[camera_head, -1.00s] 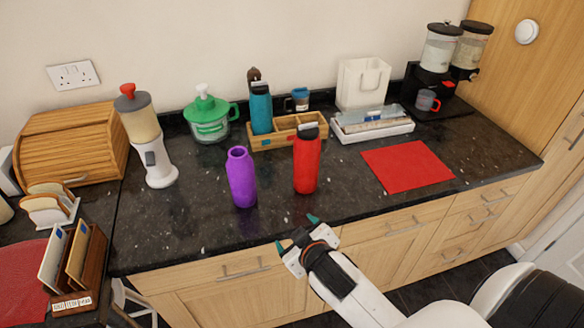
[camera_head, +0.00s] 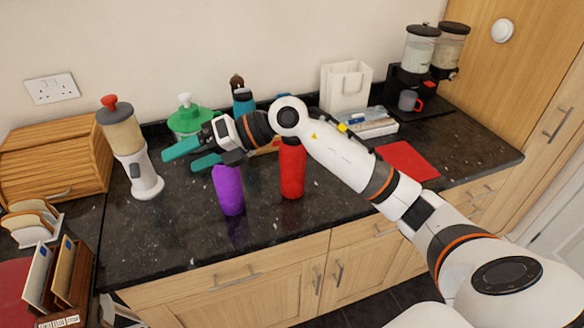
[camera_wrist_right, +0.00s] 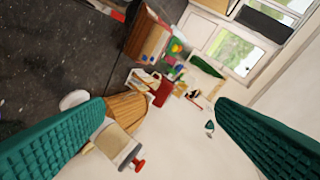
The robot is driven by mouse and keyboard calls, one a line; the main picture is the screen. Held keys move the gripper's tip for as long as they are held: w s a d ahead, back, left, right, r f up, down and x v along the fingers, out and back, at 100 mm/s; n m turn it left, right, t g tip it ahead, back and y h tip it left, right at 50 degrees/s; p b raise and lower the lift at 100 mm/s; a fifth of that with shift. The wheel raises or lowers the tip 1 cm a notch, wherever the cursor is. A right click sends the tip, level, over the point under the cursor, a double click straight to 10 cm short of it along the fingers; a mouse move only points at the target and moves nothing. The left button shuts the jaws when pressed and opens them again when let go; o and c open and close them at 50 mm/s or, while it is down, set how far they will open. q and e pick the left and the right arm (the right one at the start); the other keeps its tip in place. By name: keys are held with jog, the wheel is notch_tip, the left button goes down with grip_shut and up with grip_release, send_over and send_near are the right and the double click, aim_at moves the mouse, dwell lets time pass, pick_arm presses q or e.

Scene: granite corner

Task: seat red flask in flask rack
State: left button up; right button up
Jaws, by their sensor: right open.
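The red flask (camera_head: 292,172) stands upright on the dark granite counter, its top hidden behind my right arm in the head view. The wooden flask rack (camera_head: 266,146) is at the back of the counter, mostly hidden by the same arm. A teal flask (camera_head: 243,101) shows above the arm, at the rack. My right gripper (camera_head: 185,156) is open and empty, with teal fingers pointing left, above the counter and left of the red flask. Its open fingers also frame the right wrist view (camera_wrist_right: 160,125). My left gripper is not in view.
A purple flask (camera_head: 229,190) stands just below the right gripper. A white dispenser (camera_head: 142,168) and green-lidded jug (camera_head: 187,119) are near the fingertips. A red mat (camera_head: 408,160) lies right. A letter holder (camera_head: 62,275) is front left. The front middle counter is clear.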

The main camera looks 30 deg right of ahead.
jog(key=w+d+h, duration=0.3)
jog(key=d+h, duration=0.4)
jog(key=d, duration=0.3)
notch_tip(320, 180, up, 3)
jog(key=m+g+h, duration=0.1)
jog(key=m+h, duration=0.3)
jog(key=h, duration=0.2)
send_over(293, 158)
jog(key=s, duration=0.1)
jog(key=p+x, duration=0.1)
jog(key=x, duration=0.3)
jog(key=d+p+x, duration=0.1)
jog(key=x, duration=0.1)
jog(key=shift+f+p, duration=0.15)
jog(key=shift+p, duration=0.15)
jog(key=p+x, duration=0.2)
jog(key=x, duration=0.1)
jog(key=p+x, duration=0.1)
jog(key=shift+s+d+f, duration=0.1)
jog(key=shift+d+f, duration=0.2)
jog(key=shift+f, duration=0.45)
jog(key=shift+r, duration=0.1)
jog(key=c, duration=1.7)
